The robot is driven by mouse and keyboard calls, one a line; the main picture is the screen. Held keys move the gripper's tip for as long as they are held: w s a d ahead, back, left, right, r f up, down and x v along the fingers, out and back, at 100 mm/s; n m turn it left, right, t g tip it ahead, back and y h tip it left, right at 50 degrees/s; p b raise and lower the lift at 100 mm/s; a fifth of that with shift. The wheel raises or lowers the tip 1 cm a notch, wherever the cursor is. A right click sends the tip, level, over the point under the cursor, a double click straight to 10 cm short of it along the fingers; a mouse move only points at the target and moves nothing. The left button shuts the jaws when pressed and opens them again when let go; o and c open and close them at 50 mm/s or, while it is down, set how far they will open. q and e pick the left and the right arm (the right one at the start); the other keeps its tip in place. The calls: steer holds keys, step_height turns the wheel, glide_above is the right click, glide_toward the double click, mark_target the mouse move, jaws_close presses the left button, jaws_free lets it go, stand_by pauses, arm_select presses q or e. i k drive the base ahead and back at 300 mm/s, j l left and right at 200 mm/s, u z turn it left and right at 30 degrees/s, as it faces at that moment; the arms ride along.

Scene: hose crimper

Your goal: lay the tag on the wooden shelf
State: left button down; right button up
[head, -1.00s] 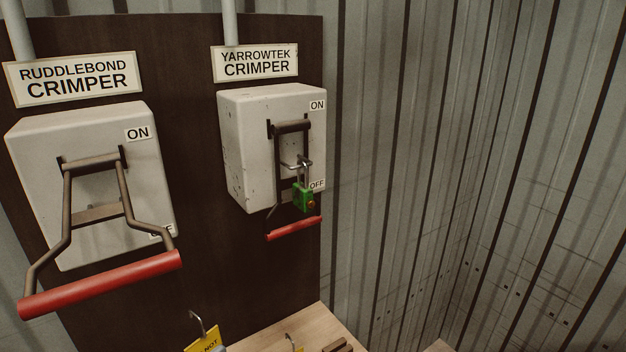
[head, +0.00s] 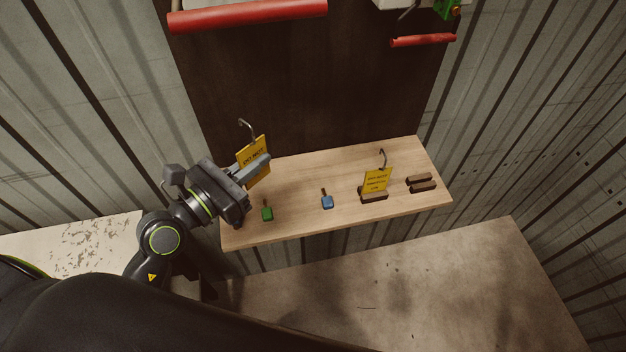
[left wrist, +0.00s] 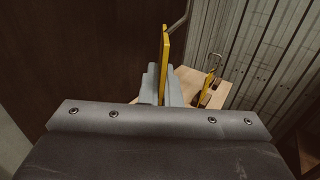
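A yellow tag (head: 249,153) with a metal hook at its top stands upright in my left gripper (head: 258,167), above the left end of the wooden shelf (head: 300,219). The gripper's grey fingers are shut on the tag; in the left wrist view the tag (left wrist: 165,60) shows edge-on between them. Whether the tag's lower edge touches the shelf cannot be told. A second yellow tag (head: 376,180) with a hook stands tilted in a dark holder on the right part of the shelf. My right gripper is not in view.
On the shelf lie a green-headed key (head: 267,213) and a blue-headed key (head: 327,201). An empty dark holder (head: 422,184) sits at the right end. Bare wood lies between the keys and behind them. Red crimper handles (head: 247,15) hang above, before the dark panel.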

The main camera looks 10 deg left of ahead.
mark_target(316, 171)
steer(key=l+u, duration=0.3)
steer(key=u, duration=0.2)
steer(key=l+u, duration=0.3)
steer(key=u, duration=0.15)
steer(key=l, duration=1.1)
